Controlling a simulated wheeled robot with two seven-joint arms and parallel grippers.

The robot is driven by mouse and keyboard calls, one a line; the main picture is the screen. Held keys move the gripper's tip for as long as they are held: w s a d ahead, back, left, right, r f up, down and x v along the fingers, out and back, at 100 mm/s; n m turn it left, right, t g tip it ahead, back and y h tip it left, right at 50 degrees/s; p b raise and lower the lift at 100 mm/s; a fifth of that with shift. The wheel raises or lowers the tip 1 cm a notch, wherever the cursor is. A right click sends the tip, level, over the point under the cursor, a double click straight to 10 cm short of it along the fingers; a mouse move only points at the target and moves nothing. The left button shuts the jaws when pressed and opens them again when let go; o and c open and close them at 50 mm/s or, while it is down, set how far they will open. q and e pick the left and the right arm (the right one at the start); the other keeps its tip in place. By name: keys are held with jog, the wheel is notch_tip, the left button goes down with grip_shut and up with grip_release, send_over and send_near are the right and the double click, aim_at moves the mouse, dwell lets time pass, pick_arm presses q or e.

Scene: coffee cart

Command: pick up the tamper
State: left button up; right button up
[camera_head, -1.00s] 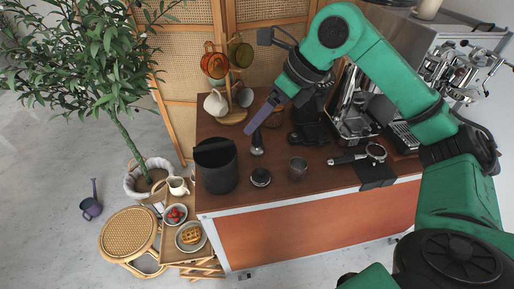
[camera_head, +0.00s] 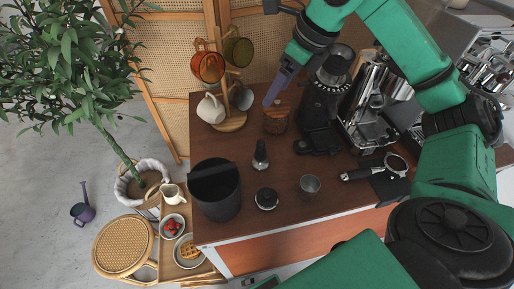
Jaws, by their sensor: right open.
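The tamper (camera_head: 260,156) appears as a small dark and silver upright piece with a narrow top, standing on the brown cart top. My right gripper (camera_head: 273,95) comes in from the upper right. Its bluish finger points down and left, above and beyond the tamper in the picture, by a wooden canister. The gripper is open, though its two fingers overlap from this angle. It holds nothing that I can see, and the tamper is apart from it. My left gripper is not in view.
A black bin (camera_head: 217,190), a round black-and-silver piece (camera_head: 266,199), a metal cup (camera_head: 309,186) and a portafilter (camera_head: 394,164) stand nearer the front. The wooden canister (camera_head: 277,120), mug tree (camera_head: 232,122), grinder (camera_head: 322,110) and espresso machine (camera_head: 368,110) are behind.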

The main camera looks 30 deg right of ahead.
jog(key=d+b+x, duration=0.1)
jog(key=b+x, duration=0.1)
jog(key=x, duration=0.2)
jog(key=b, duration=0.8)
send_near(257, 149)
jog(key=p+x, duration=0.1)
jog(key=x, duration=0.2)
jog(key=p+x, duration=0.1)
jog(key=x, duration=0.3)
jog(key=d+p+x, duration=0.1)
jog(key=p+x, duration=0.1)
jog(key=x, duration=0.2)
jog(key=shift+w+f, duration=0.15)
jog(key=shift+w, duration=0.15)
jog(key=shift+w+f, duration=0.15)
jog(key=shift+f, duration=0.2)
grip_shut()
